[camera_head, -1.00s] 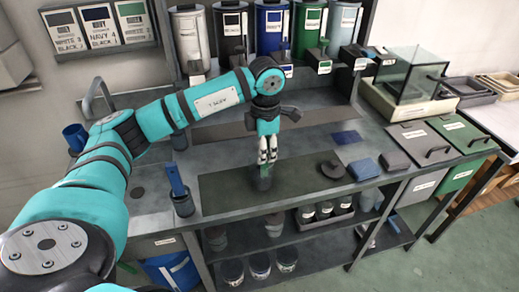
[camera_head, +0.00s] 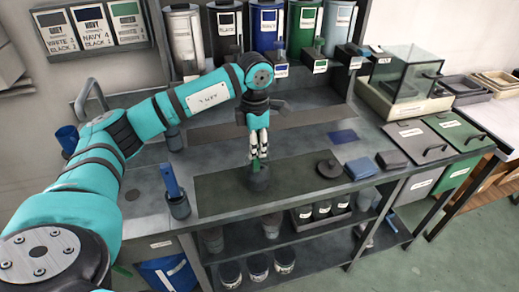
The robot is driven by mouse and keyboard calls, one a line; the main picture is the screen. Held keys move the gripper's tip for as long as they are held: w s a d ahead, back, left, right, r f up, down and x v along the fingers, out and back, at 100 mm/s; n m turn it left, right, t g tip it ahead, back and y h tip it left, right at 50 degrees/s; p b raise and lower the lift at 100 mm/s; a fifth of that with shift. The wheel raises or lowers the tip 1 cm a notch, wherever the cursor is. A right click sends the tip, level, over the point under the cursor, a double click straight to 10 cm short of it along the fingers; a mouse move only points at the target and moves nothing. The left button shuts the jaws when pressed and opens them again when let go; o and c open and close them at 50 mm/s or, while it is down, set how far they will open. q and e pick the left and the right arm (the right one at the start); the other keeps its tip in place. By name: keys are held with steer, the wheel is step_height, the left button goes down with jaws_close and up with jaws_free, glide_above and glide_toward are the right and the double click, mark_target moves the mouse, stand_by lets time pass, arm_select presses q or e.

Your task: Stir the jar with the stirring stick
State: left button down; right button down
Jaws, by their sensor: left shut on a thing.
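A dark grey jar (camera_head: 258,184) stands upright on the dark green mat (camera_head: 225,190) near the front of the bench. My left gripper (camera_head: 258,152) points down directly above the jar. It is shut on a green stirring stick (camera_head: 256,164), whose short visible part runs from the fingers down into the jar's mouth. The stick's lower end is hidden inside the jar. The gripper's fingers are just above the rim. The jar's contents cannot be made out. My right gripper is out of view.
A dark round lid (camera_head: 330,168) lies right of the jar, with a blue folded cloth (camera_head: 361,168) beyond it. A dark cup with a blue-handled tool (camera_head: 178,207) stands left of the mat. Labelled canisters (camera_head: 267,30) line the back shelf. A glass-sided box (camera_head: 411,72) stands at the right.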

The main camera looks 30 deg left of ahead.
arm_select(q)
steer(key=shift+s+d, duration=0.3)
steer(key=shift+d, duration=0.25)
step_height(320, 180, up, 10)
steer(key=p, duration=0.6)
steer(key=shift+f, duration=0.25)
stand_by(1.0)
steer(key=shift+r+p, duration=1.85)
steer(key=shift+r, duration=0.65)
